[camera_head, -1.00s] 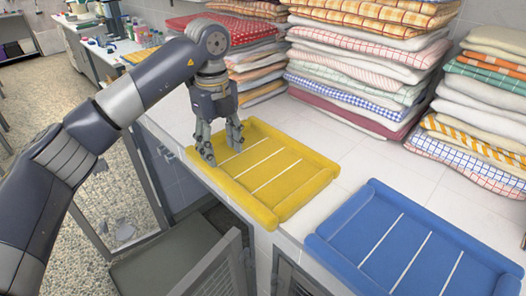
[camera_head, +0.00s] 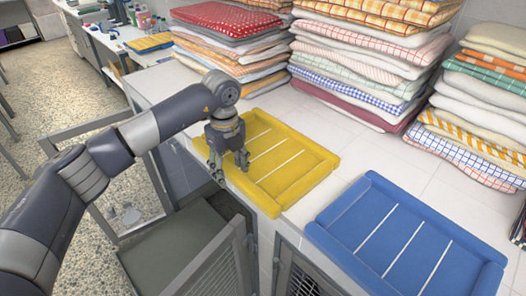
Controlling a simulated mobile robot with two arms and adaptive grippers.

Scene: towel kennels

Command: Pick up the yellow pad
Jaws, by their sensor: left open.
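The yellow pad (camera_head: 285,168) lies flat on the white counter, with raised padded edges and pale stripes across its middle. Its near edge lies along the counter's front edge. My left gripper (camera_head: 231,172) points down at the pad's left side, with its fingers apart around or just above the padded rim there. Whether the fingers touch the pad I cannot tell. Nothing is seen held in it. The arm and gripper hide part of the pad's left end. My right gripper is not in view.
A blue pad (camera_head: 405,240) lies to the right on the counter. Stacks of folded towels (camera_head: 365,60) stand behind, with another stack (camera_head: 490,110) at the right. Below the counter, a kennel door (camera_head: 215,270) stands open. Bare counter (camera_head: 365,150) shows behind the pads.

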